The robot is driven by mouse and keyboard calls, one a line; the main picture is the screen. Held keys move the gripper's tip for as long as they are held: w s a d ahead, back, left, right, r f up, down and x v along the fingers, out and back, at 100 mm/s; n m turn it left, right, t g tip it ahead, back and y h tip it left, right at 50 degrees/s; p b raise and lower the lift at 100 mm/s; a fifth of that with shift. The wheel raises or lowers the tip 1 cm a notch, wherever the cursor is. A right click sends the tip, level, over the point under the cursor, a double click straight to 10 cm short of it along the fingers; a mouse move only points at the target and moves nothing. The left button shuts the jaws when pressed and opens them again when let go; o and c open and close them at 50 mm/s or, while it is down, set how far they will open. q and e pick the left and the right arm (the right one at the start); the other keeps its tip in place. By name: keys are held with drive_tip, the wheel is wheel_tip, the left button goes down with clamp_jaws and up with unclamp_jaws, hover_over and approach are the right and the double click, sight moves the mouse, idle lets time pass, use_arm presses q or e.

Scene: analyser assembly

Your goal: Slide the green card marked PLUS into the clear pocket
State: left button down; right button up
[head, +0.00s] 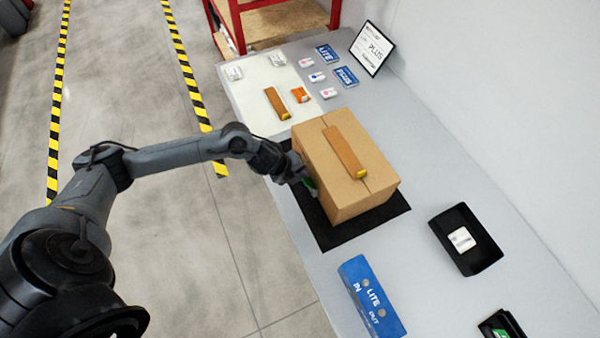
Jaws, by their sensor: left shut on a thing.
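My left gripper (302,178) is at the left side of the cardboard box (335,160), low and close to it. A small patch of green (309,184) shows at its fingertips. I take this to be the green card, and the jaws are shut on it. The fingers and box hide most of the card, and its marking cannot be read. I cannot make out the clear pocket; the box's left face is mostly turned away. Whether the card touches the box cannot be told. My right gripper is not in view.
The box stands on a black mat (335,235), a brown strip with a yellow end (344,152) on top.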

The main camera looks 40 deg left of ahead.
use_arm(q)
drive_tip(key=c, duration=1.2)
unclamp_jaws()
drive_tip(key=shift+p+v, duration=3.1)
drive_tip(key=shift+v, duration=0.4)
